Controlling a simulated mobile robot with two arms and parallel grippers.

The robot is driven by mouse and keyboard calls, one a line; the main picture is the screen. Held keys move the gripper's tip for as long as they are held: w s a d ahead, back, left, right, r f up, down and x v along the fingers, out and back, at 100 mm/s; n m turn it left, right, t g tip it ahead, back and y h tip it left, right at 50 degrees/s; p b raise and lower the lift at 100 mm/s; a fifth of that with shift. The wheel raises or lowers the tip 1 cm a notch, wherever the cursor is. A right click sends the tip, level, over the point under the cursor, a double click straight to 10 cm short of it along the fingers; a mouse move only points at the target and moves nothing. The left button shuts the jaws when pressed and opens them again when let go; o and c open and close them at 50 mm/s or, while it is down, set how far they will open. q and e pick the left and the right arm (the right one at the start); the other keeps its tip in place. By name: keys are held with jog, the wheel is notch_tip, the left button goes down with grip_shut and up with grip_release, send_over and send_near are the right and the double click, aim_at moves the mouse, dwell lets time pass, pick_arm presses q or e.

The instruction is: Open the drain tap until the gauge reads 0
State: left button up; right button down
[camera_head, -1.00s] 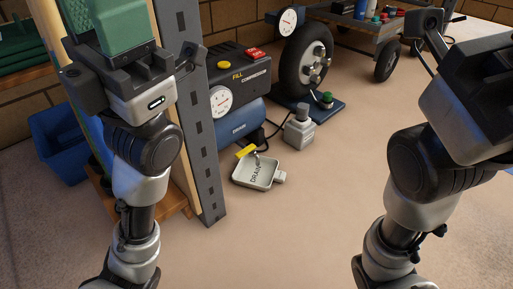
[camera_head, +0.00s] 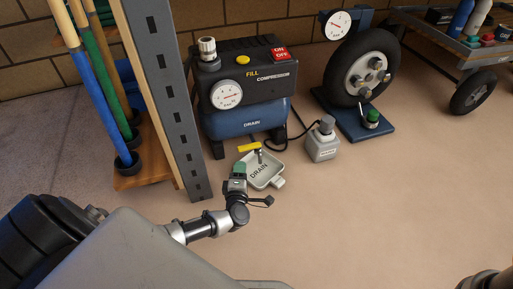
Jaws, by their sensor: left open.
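The compressor (camera_head: 222,122) stands behind the grey post, with a blue tank marked DRAIN. Its white gauge (camera_head: 231,95) has a red needle; the reading is too small to tell. The yellow drain tap handle (camera_head: 249,147) is below the tank, lying roughly crosswise. A pale drain tray (camera_head: 268,173) lies on the floor beneath it. My left gripper (camera_head: 240,163) is low, just in front of the tap and left of the tray. It is open; its fingertips are hard to make out, and I cannot tell whether they touch the handle. My right gripper is out of view.
The grey slotted post (camera_head: 168,95) stands close left of the compressor, beside a rack of long-handled tools (camera_head: 92,85). A small grey bottle (camera_head: 323,140) and a wheel on a blue stand (camera_head: 358,125) are to the right. The floor in front is clear.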

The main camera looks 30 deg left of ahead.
aim_at(244, 147)
pick_arm(q)
jog(key=b+x, duration=0.6)
jog(key=x, duration=0.4)
jog(key=shift+r, duration=0.1)
grip_shut()
